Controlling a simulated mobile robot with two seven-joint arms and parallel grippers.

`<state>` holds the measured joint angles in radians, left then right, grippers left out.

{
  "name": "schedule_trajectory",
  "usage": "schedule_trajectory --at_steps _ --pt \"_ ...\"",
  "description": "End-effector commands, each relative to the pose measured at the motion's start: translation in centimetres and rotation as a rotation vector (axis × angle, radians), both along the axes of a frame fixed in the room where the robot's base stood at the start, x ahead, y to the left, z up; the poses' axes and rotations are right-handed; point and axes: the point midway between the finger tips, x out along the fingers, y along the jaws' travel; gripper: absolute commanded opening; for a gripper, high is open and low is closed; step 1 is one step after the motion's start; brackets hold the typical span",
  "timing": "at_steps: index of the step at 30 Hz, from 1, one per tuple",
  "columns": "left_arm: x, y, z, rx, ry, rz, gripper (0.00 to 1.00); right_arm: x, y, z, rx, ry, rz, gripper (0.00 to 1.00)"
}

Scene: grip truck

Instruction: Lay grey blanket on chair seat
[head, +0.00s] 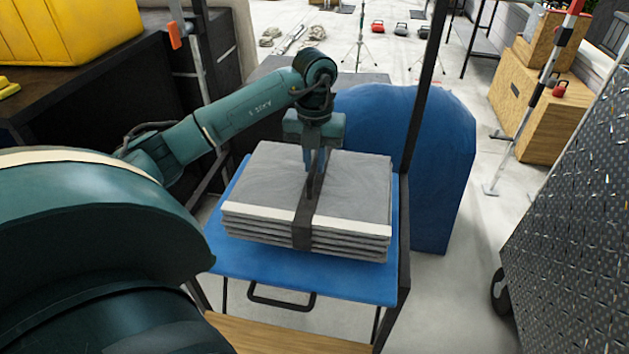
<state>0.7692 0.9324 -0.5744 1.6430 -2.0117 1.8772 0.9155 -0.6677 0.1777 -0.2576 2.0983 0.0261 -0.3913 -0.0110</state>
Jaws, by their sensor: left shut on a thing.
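The grey blanket (262,180) is folded into a thick, layered block with a pale edge stripe and a dark strap around its middle. It is over the blue chair seat (235,257), roughly level. The seat's front edge and left side show around it. I cannot tell whether its underside touches the seat. My left gripper (314,188) points down from above and is shut on the blanket's dark strap at the top. My right gripper is not in view.
A large blue rounded shape (440,165) stands behind and right of the seat. A dark upright post (414,110) is close to the blanket's right side. A dark counter with a yellow case (70,35) is at left. Wooden boxes (535,115) and a dark perforated panel (580,220) are at right.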

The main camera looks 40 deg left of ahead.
Motion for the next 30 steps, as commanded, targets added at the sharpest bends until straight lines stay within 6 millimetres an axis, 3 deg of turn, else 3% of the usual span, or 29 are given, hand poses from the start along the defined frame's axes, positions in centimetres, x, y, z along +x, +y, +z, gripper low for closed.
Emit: schedule_trajectory --at_steps 16,28,29,30 --pt "0.0 0.0 -5.4 -0.002 -0.003 -0.001 0.00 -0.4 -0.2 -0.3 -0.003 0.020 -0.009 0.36" --pt "0.1 0.0 -6.1 0.000 -0.006 -0.001 0.00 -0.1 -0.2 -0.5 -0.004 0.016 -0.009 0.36" --pt "0.0 0.0 -6.1 0.000 -0.001 -0.001 0.16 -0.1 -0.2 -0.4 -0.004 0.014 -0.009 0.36" --pt "0.0 0.0 -6.1 0.000 -0.001 -0.001 0.20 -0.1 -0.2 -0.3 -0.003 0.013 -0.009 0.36"
